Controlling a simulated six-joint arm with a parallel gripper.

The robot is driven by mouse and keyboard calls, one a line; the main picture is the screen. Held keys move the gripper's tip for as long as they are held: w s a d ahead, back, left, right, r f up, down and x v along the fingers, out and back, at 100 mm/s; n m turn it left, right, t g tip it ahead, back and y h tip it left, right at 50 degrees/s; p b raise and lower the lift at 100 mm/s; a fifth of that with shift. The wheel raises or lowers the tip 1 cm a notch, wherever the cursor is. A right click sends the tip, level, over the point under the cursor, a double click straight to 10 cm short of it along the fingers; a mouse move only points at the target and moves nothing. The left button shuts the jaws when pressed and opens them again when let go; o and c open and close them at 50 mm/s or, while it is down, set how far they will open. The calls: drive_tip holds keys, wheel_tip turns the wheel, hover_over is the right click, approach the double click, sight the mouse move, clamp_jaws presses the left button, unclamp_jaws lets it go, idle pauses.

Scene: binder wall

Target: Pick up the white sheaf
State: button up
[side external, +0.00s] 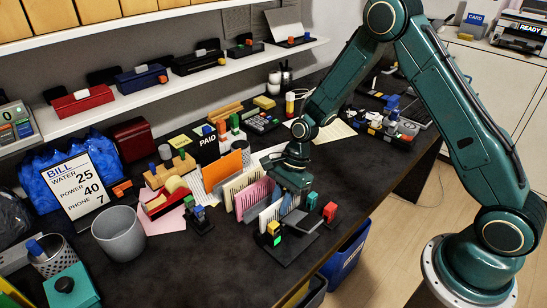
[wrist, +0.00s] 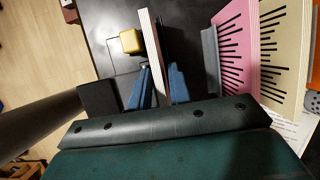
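The white sheaf (wrist: 152,45) stands on edge between the two blue fingers of my gripper (wrist: 157,82) in the wrist view. The fingers are close along both sides of it; I cannot tell whether both press on it. In the side view the white sheaf (side external: 270,214) stands at the front end of the row of sheaves, partly hidden, with my gripper (side external: 287,205) down over that end. A pink sheaf (wrist: 235,45) and a cream sheaf (wrist: 285,50) stand to its right in the wrist view, apart from the fingers.
An orange sheaf (side external: 222,168) stands at the row's back end. Small coloured block figures stand beside the row, one with a yellow top (wrist: 131,41). A grey bin (side external: 119,235) is at the left. The dark desk (side external: 200,260) is bare in front.

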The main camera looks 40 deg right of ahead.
drive_tip(key=shift+a+f, duration=0.25)
drive_tip(key=shift+f, duration=0.4)
idle(0.3)
clamp_jaws()
